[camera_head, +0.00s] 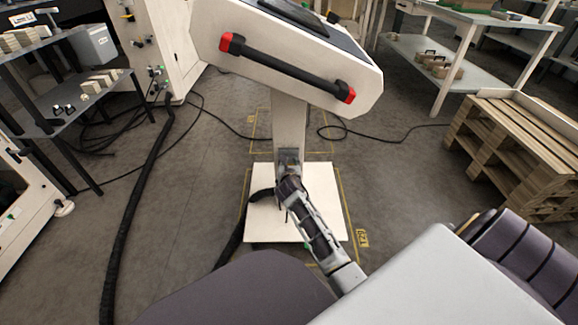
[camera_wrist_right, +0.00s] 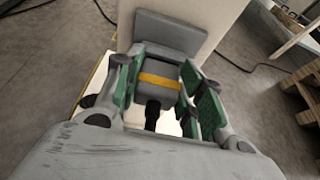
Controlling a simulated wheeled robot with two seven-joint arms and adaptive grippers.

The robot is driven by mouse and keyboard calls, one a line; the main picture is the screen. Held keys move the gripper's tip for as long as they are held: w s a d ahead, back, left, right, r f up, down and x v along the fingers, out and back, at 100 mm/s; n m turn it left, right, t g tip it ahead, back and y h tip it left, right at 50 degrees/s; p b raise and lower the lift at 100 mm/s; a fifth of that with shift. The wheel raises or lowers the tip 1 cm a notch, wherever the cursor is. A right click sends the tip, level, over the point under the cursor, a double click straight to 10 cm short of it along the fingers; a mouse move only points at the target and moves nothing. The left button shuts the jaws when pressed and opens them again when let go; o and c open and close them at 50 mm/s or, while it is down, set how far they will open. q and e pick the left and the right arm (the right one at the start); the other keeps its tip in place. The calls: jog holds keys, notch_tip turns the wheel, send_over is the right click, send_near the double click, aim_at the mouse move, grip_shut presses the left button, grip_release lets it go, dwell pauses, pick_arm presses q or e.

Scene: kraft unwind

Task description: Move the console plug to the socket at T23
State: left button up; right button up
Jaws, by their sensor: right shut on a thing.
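The console (camera_head: 290,45) with a red-ended black handle stands on a post (camera_head: 289,120) over a white base plate (camera_head: 325,205). My right gripper (camera_head: 287,182) is at the lower front of the post. In the right wrist view my right gripper (camera_wrist_right: 158,78) is shut on the console plug (camera_wrist_right: 158,80), a grey block with a yellow band and a black cable below. The plug faces a grey plate (camera_wrist_right: 170,32) on the post; I cannot tell whether it is seated there. A yellow floor tag (camera_head: 362,238) is too small to read surely. My left gripper is out of view.
A thick black hose (camera_head: 140,190) runs along the floor at left, and thin cables (camera_head: 380,139) cross behind the console. A dark shelf (camera_head: 70,110) stands left, wooden pallets (camera_head: 520,150) and a pale shelf unit (camera_head: 470,65) right. Floor around the base is mostly clear.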

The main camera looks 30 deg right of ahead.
jog(key=shift+a, duration=0.1)
jog(key=shift+s+a, duration=0.1)
jog(key=shift+s, duration=0.15)
jog(key=shift+s+a+p, duration=0.6)
jog(key=shift+s+p, duration=0.35)
jog(key=shift+s+a+p, duration=0.4)
jog(key=shift+s, duration=0.3)
jog(key=shift+s+a+p, duration=0.4)
jog(key=shift+s, duration=0.25)
jog(key=shift+r, duration=0.1)
